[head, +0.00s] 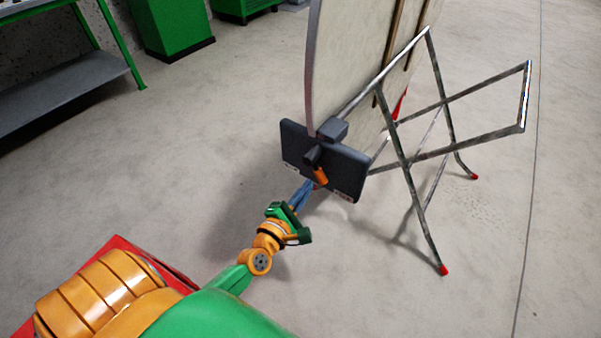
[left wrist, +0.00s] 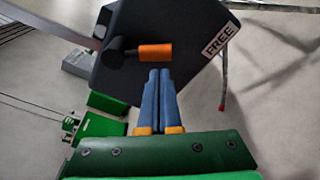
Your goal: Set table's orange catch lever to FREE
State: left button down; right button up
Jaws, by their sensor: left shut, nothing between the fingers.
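The table (head: 350,60) stands with its top tipped upright on a folding metal frame. A dark catch plate (head: 348,168) is fixed at its lower edge; it also shows in the left wrist view (left wrist: 180,20). The lever's orange grip (head: 320,176) sticks out from a dark pivot on the plate. In the left wrist view the orange grip (left wrist: 155,51) points right from the pivot, and a FREE label (left wrist: 220,38) lies beyond it, up and right. My left gripper (head: 308,186) is shut and empty, its blue fingertips just below the grip; contact cannot be told. My right gripper is out of view.
The metal frame legs (head: 410,180) with red feet spread to the right of the plate. A green workbench (head: 75,75) and green cabinets (head: 172,28) stand at the back left. The floor left of the table is clear.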

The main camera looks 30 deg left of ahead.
pick_arm(q)
jog(key=s, duration=0.4)
jog(key=shift+s+d+r, duration=0.1)
jog(key=shift+s+r, duration=0.1)
jog(key=shift+r, duration=0.05)
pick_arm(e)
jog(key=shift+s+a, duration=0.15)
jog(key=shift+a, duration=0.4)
